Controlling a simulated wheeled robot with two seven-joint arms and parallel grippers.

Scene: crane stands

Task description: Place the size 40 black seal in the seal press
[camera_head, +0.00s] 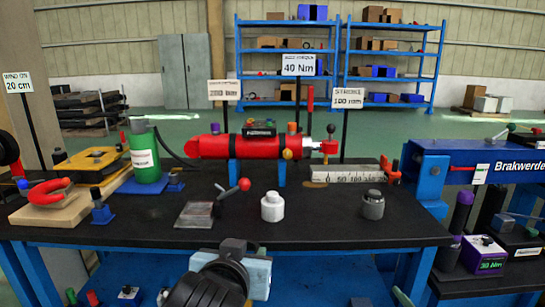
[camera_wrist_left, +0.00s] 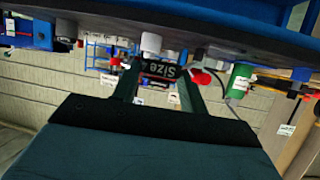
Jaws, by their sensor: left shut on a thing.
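My left gripper (camera_head: 238,252) is in front of the workbench's front edge at the bottom middle of the head view. In the left wrist view its two fingers are closed on a dark block (camera_wrist_left: 160,69) with the word "Size" on it. The text is upside down and no number is readable, so I cannot tell if it is the size 40 black seal. A flat grey plate (camera_head: 197,214) with a lever and red knob (camera_head: 244,184) lies on the bench beyond the gripper. It may be the seal press. My right gripper is not in view.
The black workbench (camera_head: 330,231) holds a white cylinder (camera_head: 272,207), a grey cylinder (camera_head: 372,205), a red hydraulic cylinder (camera_head: 215,146), a ruler block (camera_head: 345,175) and a green bottle (camera_head: 144,155). A blue brake bench (camera_head: 462,167) stands at right.

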